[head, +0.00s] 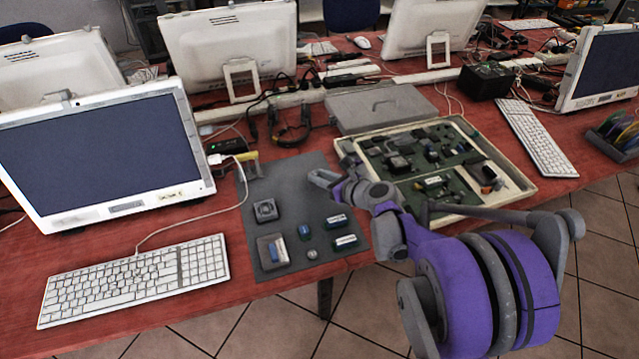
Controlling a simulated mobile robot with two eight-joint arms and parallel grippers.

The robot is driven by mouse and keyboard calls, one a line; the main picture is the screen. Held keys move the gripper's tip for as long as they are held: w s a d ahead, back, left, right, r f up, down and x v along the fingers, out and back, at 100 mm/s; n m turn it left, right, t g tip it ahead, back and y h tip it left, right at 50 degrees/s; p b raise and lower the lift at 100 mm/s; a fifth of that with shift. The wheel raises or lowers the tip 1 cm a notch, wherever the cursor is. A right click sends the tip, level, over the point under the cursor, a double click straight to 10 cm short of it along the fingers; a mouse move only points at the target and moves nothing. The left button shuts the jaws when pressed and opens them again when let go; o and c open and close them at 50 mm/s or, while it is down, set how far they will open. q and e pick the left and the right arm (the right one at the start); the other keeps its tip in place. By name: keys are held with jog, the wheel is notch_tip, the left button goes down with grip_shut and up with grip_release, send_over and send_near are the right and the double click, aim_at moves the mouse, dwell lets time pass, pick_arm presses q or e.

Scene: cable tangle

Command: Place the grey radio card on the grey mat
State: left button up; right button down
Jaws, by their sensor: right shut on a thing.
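The dark grey mat (287,186) lies on the red table between the keyboard and an open case. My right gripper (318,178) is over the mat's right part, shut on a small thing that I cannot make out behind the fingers. On the mat lie a grey square part (265,210), a grey card-like part with a blue and white label (272,251), a small blue part (304,229) and two labelled parts (337,221). I cannot tell whether any of these is the grey radio card. My left gripper is not in view.
The open case (525,190) with green boards lies right of the mat, its grey lid (380,106) behind. A white keyboard (135,279) and monitor (100,150) stand left. Cables (285,132) lie behind the mat. The mat's upper middle is clear.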

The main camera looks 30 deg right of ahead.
notch_tip(320, 180, down, 2)
jog(key=shift+f, duration=0.1)
jog(key=shift+f+b, duration=0.2)
jog(key=shift+b, duration=0.15)
jog(key=c, duration=0.7)
grip_release()
jog(key=shift+r, duration=0.15)
jog(key=shift+s+r, duration=0.1)
jog(key=shift+r, duration=0.15)
jog(key=p+v, duration=0.2)
jog(key=v, duration=0.9)
jog(key=shift+s+r, duration=0.1)
jog(key=shift+s, duration=0.2)
